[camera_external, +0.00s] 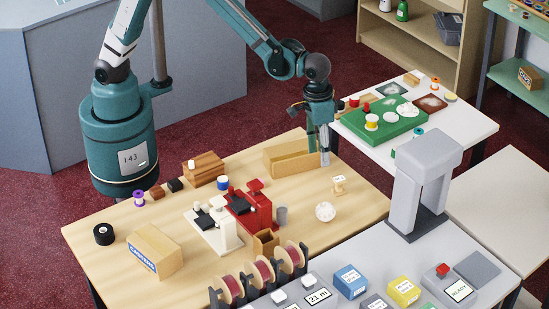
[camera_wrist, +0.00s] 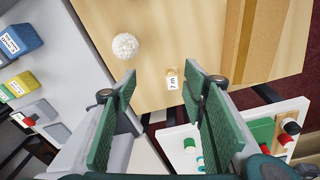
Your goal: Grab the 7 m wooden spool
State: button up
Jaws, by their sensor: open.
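The small wooden spool (camera_external: 339,179) stands on the right part of the wooden table, with a white label beside it. In the wrist view, the spool (camera_wrist: 171,72) shows a white tag reading "7 m" and lies beyond the fingertips, between the two fingers in the picture. My gripper (camera_external: 322,158) points down over the table, to the left of and behind the spool. In the wrist view, my gripper (camera_wrist: 162,86) has its green-padded fingers wide apart with nothing between them. The spool is apart from the fingers.
A white textured ball (camera_external: 325,211) sits near the spool, with a grey cup (camera_external: 282,215) to its left. A white side table with a green board (camera_external: 360,128) is behind. Bare tabletop surrounds the spool.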

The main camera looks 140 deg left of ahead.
jog(key=n, duration=0.2)
send_over(339, 178)
jog(key=shift+g+h, duration=0.3)
jog(key=shift+g, duration=0.1)
notch_tip(339, 178, down, 9)
jog(key=shift+s+a+f, duration=0.1)
jog(key=shift+s+f, duration=0.05)
jog(key=shift+f, duration=0.05)
jog(key=shift+f+b, duration=0.3)
jog(key=shift+f, duration=0.95)
jog(key=shift+w+f, duration=0.15)
jog(key=shift+f, duration=1.15)
jog(key=shift+w+f, duration=0.1)
jog(key=shift+f, duration=1.2)
jog(key=c, duration=1)
